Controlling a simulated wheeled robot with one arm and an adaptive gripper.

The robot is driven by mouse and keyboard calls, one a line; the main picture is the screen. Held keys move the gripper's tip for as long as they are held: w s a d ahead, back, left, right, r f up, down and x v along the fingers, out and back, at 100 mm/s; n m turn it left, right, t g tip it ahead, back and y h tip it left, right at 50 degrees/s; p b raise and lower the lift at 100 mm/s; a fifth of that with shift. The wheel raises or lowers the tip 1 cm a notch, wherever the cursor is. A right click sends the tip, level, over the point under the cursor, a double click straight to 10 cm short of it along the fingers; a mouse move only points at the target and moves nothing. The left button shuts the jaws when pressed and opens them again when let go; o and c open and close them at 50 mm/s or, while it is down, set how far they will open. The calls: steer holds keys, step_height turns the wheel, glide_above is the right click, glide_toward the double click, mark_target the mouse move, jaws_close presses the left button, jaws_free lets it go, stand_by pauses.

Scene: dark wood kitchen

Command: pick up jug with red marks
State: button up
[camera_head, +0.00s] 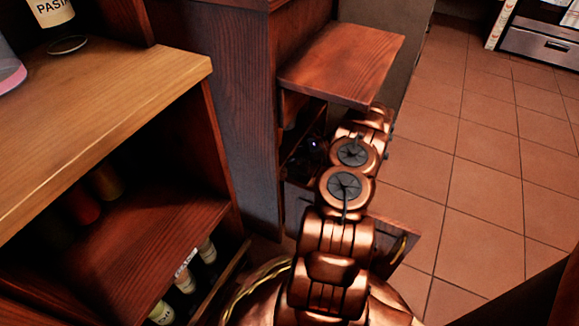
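No jug with red marks can be made out. A clear rounded vessel with a pinkish base (9,72) is cut off at the left edge on the light wood counter (110,100); I cannot tell what it is. My copper arm reaches away from the bottom middle toward the small wooden cabinet (342,62). My gripper is not visible; the arm's far end is hidden behind its own joints, beside the cabinet.
A jar labelled PASTA (50,12) stands at the counter's back. Several bottles (185,280) stand on low shelves under it. A dark round shiny object (316,146) shows in the cabinet's open compartment. Tiled floor (480,170) is clear at right.

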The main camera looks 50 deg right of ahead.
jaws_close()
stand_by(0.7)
